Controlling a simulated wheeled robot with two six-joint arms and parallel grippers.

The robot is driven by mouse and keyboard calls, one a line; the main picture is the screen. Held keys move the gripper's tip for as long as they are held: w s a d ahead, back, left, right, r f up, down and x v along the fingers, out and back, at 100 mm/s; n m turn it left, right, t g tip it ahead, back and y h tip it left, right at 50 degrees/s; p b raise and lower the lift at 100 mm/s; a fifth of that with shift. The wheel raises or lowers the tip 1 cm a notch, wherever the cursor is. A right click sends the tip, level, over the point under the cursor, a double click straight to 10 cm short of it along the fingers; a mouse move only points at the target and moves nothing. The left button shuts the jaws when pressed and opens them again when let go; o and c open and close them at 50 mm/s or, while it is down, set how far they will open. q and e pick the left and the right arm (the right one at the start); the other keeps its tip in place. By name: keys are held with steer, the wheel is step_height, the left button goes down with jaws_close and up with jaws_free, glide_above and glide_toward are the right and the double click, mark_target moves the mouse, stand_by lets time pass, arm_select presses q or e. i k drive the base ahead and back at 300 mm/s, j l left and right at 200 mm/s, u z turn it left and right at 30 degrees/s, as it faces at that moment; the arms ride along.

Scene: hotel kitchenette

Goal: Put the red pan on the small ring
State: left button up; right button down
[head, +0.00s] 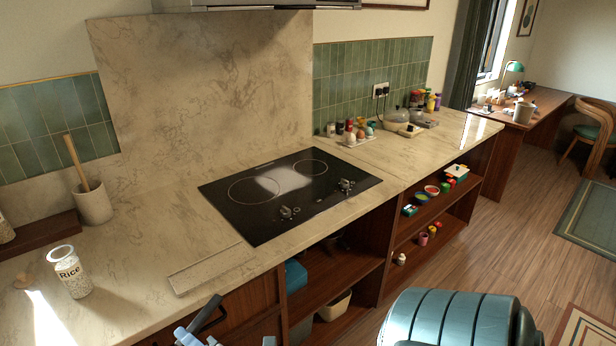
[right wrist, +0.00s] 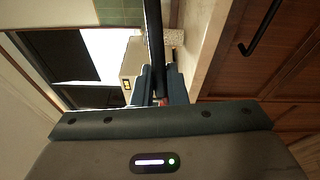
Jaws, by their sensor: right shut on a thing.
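The black cooktop (head: 288,190) is set in the stone counter. Its small ring (head: 310,167) is the right one, bare, with the large ring (head: 253,190) to its left. My right gripper (head: 192,335) is at the bottom edge of the head view, in front of the counter. It is shut on a black handle (head: 213,312), which also shows in the right wrist view (right wrist: 154,45). A small red patch (right wrist: 162,103) shows between the fingers (right wrist: 161,88); this appears to be the red pan, whose body is hidden or out of view. My left gripper is not in view.
A rice jar (head: 70,272) and a utensil crock (head: 94,203) stand on the counter at left. A tray with egg cups (head: 354,133) sits beyond the cooktop. The counter left of the cooktop is mostly clear.

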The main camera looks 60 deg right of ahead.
mark_target(318, 160)
steer(key=k+l, duration=0.1)
steer(key=l, duration=0.45)
steer(key=k+l, duration=0.1)
steer(key=l, duration=0.4)
steer(key=k+l, duration=0.1)
steer(key=l, duration=0.45)
steer(key=k+l, duration=0.1)
steer(key=l, duration=0.4)
steer(key=i+l, duration=0.15)
steer(key=l, duration=0.25)
steer(key=i+l, duration=0.2)
steer(key=l, duration=0.2)
steer(key=i+l+z, duration=0.1)
steer(key=l, duration=0.3)
steer(key=i, duration=0.35)
